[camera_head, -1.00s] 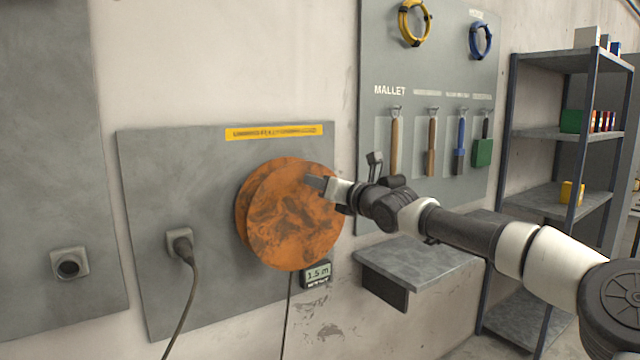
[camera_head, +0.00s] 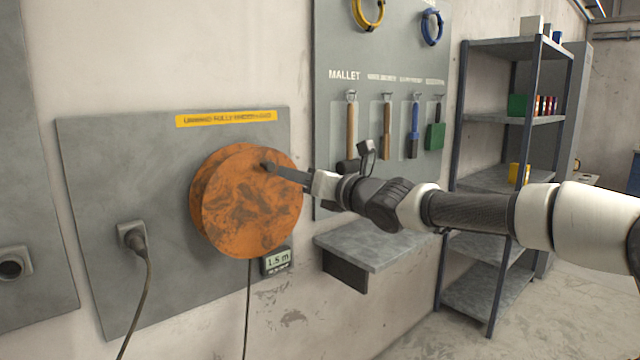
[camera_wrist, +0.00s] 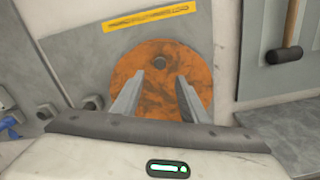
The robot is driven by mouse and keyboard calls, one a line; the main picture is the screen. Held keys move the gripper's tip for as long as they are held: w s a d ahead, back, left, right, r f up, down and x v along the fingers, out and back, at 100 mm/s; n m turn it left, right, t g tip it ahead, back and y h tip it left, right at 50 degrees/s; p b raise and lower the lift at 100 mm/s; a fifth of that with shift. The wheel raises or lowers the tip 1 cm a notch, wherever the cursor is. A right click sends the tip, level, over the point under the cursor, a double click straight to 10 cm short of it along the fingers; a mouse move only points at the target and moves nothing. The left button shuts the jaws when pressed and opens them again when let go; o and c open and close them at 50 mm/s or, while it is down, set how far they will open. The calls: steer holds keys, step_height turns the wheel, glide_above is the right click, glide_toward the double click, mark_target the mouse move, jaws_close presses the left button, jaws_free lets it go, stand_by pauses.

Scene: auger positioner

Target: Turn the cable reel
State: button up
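The orange, worn cable reel (camera_head: 250,212) is mounted on a grey wall panel, with a cable hanging straight down below it. In the wrist view the reel face (camera_wrist: 172,82) lies ahead of my gripper, with a dark round spot near its upper middle. My gripper (camera_head: 268,167) is in front of the upper part of the reel in the head view. In the wrist view the two fingers (camera_wrist: 169,75) are apart with nothing between them. I cannot tell whether the fingertips touch the reel.
A small display (camera_head: 277,261) below the reel reads 1.5 m. A plug (camera_head: 133,238) with a cable sits left of the reel. A grey wall shelf (camera_head: 385,240) juts out to the right, below a tool board (camera_head: 335,50). A shelving rack (camera_head: 505,180) stands farther right.

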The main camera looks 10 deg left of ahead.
steer(key=v, duration=0.7)
steer(key=shift+s+d+p, duration=0.2)
steer(key=shift+d+p, duration=0.05)
steer(key=shift+p, duration=0.1)
